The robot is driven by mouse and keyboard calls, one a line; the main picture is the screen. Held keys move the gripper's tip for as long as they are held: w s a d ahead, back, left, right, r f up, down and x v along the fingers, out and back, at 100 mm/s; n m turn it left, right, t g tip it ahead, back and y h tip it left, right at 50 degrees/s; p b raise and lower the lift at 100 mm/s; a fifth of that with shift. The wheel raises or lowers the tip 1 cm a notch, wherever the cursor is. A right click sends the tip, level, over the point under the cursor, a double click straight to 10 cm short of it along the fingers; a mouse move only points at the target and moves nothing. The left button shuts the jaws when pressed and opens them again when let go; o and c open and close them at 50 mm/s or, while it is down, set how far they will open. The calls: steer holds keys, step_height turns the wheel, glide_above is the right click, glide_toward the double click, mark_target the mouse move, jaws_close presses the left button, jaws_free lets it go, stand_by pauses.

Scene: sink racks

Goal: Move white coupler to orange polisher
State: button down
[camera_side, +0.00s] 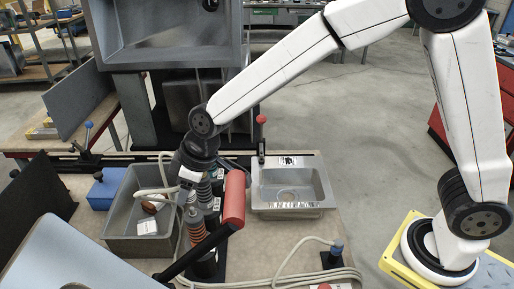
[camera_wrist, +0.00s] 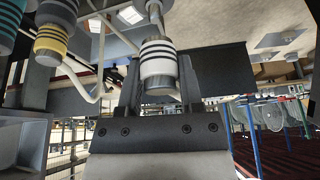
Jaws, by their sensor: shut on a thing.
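The white coupler (camera_wrist: 158,66), a short white cylinder with dark bands and a metal end, sits between the two fingers of my gripper (camera_wrist: 160,80) in the wrist view. The fingers are shut on it. In the side view my gripper (camera_side: 186,180) is over the right edge of the grey bin, beside a rack of upright tools; its fingertips are hard to make out there. An orange-banded tool (camera_side: 197,240), which looks like the orange polisher, stands in that rack. Its top is partly hidden by neighbouring parts. A yellow coupler (camera_wrist: 53,42) hangs at the upper left in the wrist view.
The grey bin (camera_side: 118,222) holds a brown item and a white label. A small metal sink (camera_side: 318,190) stands to the right. A red-handled lever (camera_side: 234,198) rises close by the rack. Pale hoses (camera_side: 262,278) run along the bench front and near my gripper.

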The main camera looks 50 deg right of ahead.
mark_target(191, 208)
steer(key=shift+f, duration=0.85)
steer(key=shift+f, duration=1.6)
stand_by(1.5)
steer(key=shift+c, duration=0.8)
jaws_free()
steer(key=shift+r, duration=0.1)
steer(key=v, duration=0.7)
steer(key=shift+r, duration=0.3)
steer(key=shift+s+d, duration=0.1)
steer(key=shift+d, duration=0.05)
steer(key=s+d+f+m+h, duration=0.1)
steer(key=s+d+f+m, duration=0.1)
steer(key=s+d, duration=0.2)
steer(key=s+d+f+m+h, duration=0.1)
steer(key=s+d+f+m, duration=0.1)
steer(key=d, duration=0.8)
steer(key=s+d+f+m+h, duration=0.1)
steer(key=s+d+f+m, duration=0.1)
steer(key=s+d+m, duration=0.2)
steer(key=s+d, duration=0.2)
steer(key=d, duration=0.2)
steer(key=shift+s+g, duration=0.3)
steer(key=shift+g, duration=0.1)
